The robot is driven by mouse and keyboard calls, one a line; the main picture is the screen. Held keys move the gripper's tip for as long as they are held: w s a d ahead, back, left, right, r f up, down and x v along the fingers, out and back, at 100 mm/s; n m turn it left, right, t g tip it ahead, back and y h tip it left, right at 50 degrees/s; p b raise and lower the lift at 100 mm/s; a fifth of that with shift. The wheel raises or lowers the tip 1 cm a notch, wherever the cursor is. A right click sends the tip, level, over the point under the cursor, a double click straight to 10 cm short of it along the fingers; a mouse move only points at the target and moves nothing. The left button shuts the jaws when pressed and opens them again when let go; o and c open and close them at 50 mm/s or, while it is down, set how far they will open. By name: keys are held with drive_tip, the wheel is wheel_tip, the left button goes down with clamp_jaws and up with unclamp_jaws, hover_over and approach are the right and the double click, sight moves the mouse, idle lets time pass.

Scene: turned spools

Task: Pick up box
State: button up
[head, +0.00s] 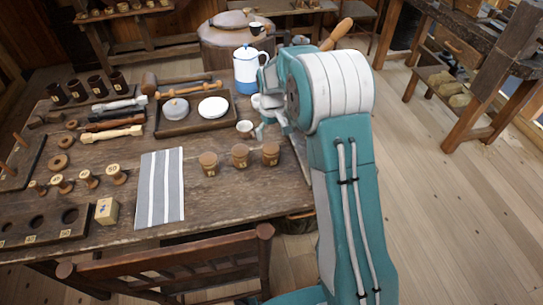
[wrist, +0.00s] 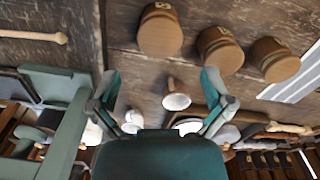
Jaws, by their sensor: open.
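The box (head: 106,211) is a small pale wooden block with a dark mark on its face. It sits on the wooden table in the head view, at the lower left, beside a dark board with round holes. It does not show in the wrist view. My gripper (head: 266,112) is over the table's right side, far to the right of the box. In the wrist view my gripper (wrist: 161,82) has its two fingers spread, with nothing held between them. A small cup (wrist: 176,97) shows beyond the fingers.
Several numbered wooden pieces (head: 240,155) stand near the table's right front. A striped cloth (head: 160,188) lies right of the box. The holed board (head: 45,226) is left of it. A tray (head: 196,118), a blue-white jug (head: 248,70) and a chair (head: 170,265) are around.

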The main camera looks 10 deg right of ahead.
sight(271, 148)
drive_tip(key=shift+w+a+f, duration=0.15)
drive_tip(key=shift+w+f, duration=0.05)
drive_tip(key=shift+f, duration=0.35)
wheel_tip(271, 148, down, 5)
drive_tip(key=shift+r, duration=0.1)
drive_tip(key=shift+f, duration=0.85)
wheel_tip(271, 148, down, 4)
drive_tip(key=shift+w+f, duration=0.1)
drive_tip(key=c, duration=0.8)
drive_tip(key=shift+c, duration=0.2)
